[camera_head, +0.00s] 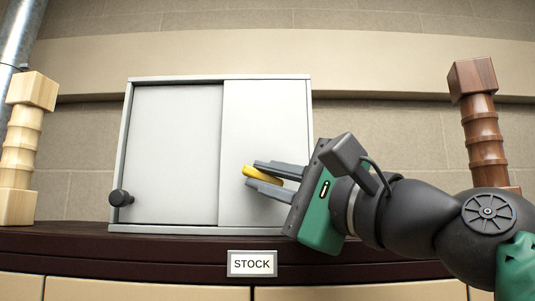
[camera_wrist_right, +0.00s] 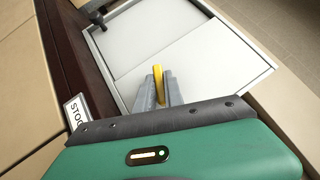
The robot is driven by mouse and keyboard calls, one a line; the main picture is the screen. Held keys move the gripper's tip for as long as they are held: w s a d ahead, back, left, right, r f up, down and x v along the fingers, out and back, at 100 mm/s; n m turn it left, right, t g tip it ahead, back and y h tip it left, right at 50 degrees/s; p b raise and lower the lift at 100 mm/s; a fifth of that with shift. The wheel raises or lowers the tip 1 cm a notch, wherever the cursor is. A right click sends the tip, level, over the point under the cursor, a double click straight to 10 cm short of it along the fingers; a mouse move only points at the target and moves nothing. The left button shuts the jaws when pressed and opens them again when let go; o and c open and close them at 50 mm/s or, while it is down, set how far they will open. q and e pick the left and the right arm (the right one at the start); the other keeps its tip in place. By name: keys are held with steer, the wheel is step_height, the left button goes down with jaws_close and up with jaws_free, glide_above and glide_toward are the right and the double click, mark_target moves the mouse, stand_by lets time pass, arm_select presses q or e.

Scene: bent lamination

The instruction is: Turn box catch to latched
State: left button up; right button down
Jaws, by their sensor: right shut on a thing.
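The box (camera_head: 172,150) is a pale grey cabinet with two flat front panels, standing on a dark brown ledge. The yellow catch (camera_head: 249,171) is on its right panel and sits tilted, sloping down to the right. My right gripper (camera_head: 262,174) comes in from the right with its grey fingers shut on the catch, hiding part of it. In the right wrist view the yellow catch (camera_wrist_right: 158,82) sticks out between the fingertips, against the pale panel. My left gripper is in neither view.
A black knob (camera_head: 121,198) is at the box's lower left. A pale wooden post (camera_head: 22,150) stands at left and a dark wooden post (camera_head: 482,125) at right, behind my arm. A STOCK label (camera_head: 252,264) is on the front below the ledge (camera_head: 70,245).

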steer(key=n+g+p, duration=0.1)
steer(key=p, duration=0.1)
steer(key=n+g+h+p, duration=0.1)
steer(key=p, duration=0.1)
steer(key=shift+r+n, duration=0.2)
steer(key=shift+n, duration=0.1)
steer(key=shift+f+n+g+h+p, duration=0.3)
steer(key=shift+n+g+p, duration=0.1)
steer(key=shift+n+p, duration=0.25)
steer(key=shift+w+f, duration=0.1)
steer(key=c, duration=1.5)
jaws_free()
steer(key=shift+c, duration=0.2)
steer(key=shift+o, duration=0.5)
steer(key=shift+w, duration=0.1)
steer(key=shift+a, duration=0.1)
